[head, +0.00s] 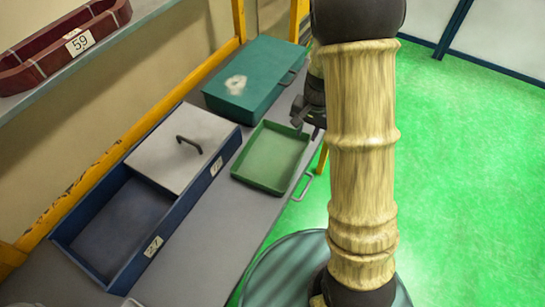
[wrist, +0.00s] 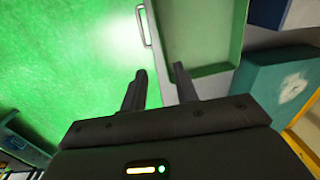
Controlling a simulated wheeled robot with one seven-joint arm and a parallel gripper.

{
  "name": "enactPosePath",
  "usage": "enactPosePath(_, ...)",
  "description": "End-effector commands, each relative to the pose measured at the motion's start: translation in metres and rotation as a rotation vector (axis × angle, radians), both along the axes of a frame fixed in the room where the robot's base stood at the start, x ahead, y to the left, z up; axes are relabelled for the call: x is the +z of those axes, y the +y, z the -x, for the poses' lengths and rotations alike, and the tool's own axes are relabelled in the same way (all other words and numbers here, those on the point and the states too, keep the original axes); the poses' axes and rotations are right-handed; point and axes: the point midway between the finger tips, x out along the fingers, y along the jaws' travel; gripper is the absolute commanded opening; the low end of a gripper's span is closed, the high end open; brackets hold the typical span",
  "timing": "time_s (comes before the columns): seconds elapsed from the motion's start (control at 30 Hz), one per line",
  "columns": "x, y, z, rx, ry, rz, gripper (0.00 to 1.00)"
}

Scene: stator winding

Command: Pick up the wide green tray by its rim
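The wide green tray (head: 272,157) is a shallow rectangular tray with a low rim, lying flat and empty on the grey bench near its front edge. My gripper (head: 309,118) is by the tray's far right corner in the head view, partly hidden behind my arm. In the wrist view my gripper (wrist: 160,75) is open, with nothing between its fingers. There the tray (wrist: 205,30) lies just beyond the fingertips, and the right finger is close to its near left corner. I cannot tell whether that finger touches the rim.
A blue bin (head: 119,228) with a grey handled lid stands left of the tray. A teal box (head: 262,72) stands behind it. A red tray (head: 65,47) sits on the upper shelf. A metal handle (head: 302,187) juts from the bench front. The green floor is open at right.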

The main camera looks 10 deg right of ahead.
Motion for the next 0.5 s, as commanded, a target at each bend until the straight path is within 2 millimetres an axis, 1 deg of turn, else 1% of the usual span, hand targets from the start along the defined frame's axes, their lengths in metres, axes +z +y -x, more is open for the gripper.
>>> enactPosePath(0.17,-0.019,0.001,0.001,-0.001,0.007,0.0,0.3)
enactPosePath(0.5,-0.074,0.005,-0.001,-0.001,0.007,-0.001,0.3)
